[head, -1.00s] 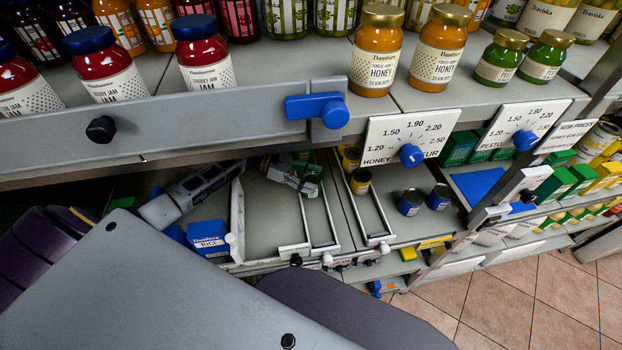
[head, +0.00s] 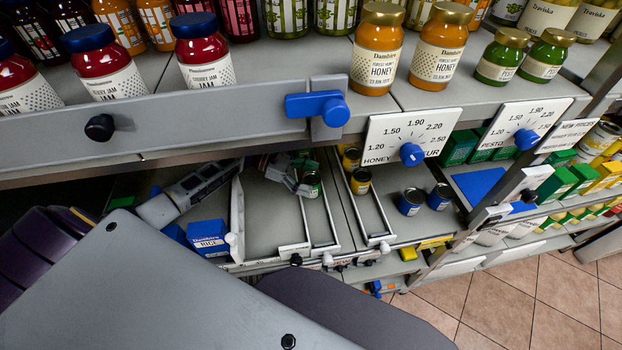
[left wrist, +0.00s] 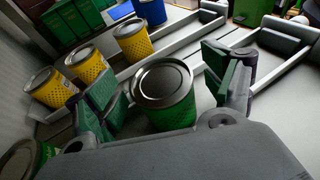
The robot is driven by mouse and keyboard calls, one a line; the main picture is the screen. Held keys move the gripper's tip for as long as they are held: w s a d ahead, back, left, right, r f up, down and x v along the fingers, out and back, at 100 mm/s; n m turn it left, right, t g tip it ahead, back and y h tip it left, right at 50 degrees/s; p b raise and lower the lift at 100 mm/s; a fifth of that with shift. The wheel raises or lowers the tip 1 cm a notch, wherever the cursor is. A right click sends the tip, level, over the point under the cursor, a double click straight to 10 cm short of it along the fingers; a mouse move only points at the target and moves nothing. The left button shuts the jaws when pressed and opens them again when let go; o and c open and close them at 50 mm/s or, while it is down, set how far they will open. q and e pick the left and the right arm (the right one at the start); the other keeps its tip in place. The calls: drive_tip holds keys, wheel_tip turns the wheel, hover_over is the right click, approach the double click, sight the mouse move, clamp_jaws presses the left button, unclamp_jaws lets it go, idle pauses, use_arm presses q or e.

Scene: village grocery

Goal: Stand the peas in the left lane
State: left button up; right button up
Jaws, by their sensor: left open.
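The peas can (head: 312,181), green with a grey metal lid, stands upright at the back of the narrow left lane (head: 324,244) in the head view. In the left wrist view the same green can (left wrist: 165,98) stands between the two green-padded fingers of my left gripper (left wrist: 160,85). The fingers are open, with a visible gap on the right side of the can. In the head view my left gripper (head: 290,176) reaches under the upper shelf and partly hides the can. My right gripper is not in view.
Yellow cans (head: 360,181) stand in the lane to the right (head: 379,238). Blue cans (head: 411,201) stand farther right. A blue rice box (head: 208,237) is left of a white divider. The upper shelf with its grey front rail (head: 200,121) overhangs my arm.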

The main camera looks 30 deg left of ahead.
use_arm(q)
drive_tip(key=v, duration=1.1)
drive_tip(key=shift+a, duration=0.15)
drive_tip(key=shift+r, duration=0.1)
idle(0.4)
